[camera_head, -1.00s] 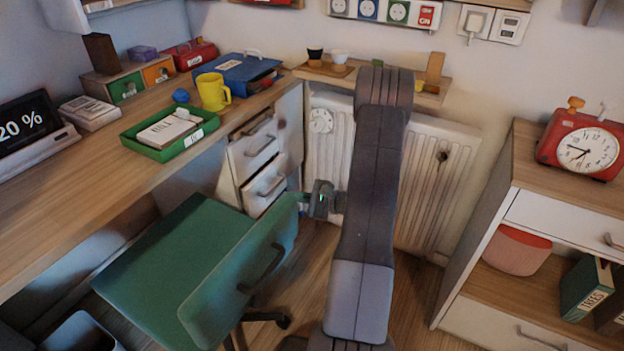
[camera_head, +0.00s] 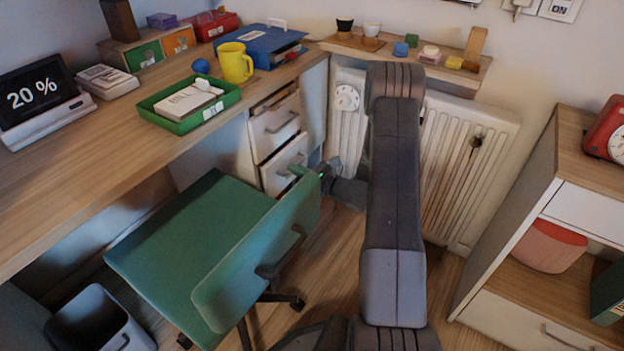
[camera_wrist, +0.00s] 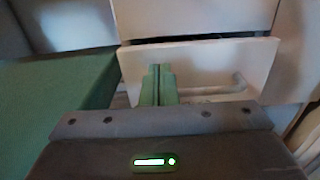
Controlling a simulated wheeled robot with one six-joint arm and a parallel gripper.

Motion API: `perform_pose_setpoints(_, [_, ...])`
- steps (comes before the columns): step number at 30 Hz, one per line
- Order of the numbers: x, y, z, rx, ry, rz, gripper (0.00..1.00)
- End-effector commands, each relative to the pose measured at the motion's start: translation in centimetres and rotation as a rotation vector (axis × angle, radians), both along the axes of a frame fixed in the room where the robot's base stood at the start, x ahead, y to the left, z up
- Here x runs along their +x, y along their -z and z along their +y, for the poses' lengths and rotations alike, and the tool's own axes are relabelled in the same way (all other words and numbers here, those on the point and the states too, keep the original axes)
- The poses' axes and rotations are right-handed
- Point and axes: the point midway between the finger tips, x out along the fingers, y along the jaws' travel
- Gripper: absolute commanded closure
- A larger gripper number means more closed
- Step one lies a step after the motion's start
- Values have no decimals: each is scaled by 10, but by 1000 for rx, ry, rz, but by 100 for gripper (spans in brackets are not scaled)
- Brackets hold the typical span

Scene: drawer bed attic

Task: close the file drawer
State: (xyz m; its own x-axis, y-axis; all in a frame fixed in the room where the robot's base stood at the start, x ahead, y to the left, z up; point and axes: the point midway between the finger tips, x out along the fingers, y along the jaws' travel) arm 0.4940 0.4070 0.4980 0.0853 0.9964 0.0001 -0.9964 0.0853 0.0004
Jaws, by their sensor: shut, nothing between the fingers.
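Below the desk is a white drawer unit. Its lower drawer (camera_head: 283,165), which looks like the file drawer, stands a little out, with a dark gap along its top edge. In the wrist view the lower drawer's front (camera_wrist: 205,65) and its bar handle fill the area ahead. My gripper (camera_head: 297,170) is shut and empty, its green fingers pointing at this front; in the wrist view the fingertips (camera_wrist: 158,68) overlap its left part. I cannot tell whether they touch it. The upper drawer (camera_head: 275,122) also looks ajar.
A green chair (camera_head: 190,240) stands close in front of the drawers, its backrest beside my gripper. A grey bin (camera_head: 95,320) is at the lower left. A radiator (camera_head: 465,170) is behind my arm, and a shelf unit (camera_head: 555,190) stands at the right.

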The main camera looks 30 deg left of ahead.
Motion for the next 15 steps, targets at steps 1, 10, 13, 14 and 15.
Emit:
perform_pose_setpoints(1, [0,2,10,1,-3,-2,100])
perform_pose_setpoints(10, [3,0,39,0,-1,0,100])
perform_pose_setpoints(13, [4,0,41,0,0,0,100])
perform_pose_setpoints(14, [4,0,41,0,0,0,100])
perform_pose_setpoints(15, [4,0,41,0,0,0,100])
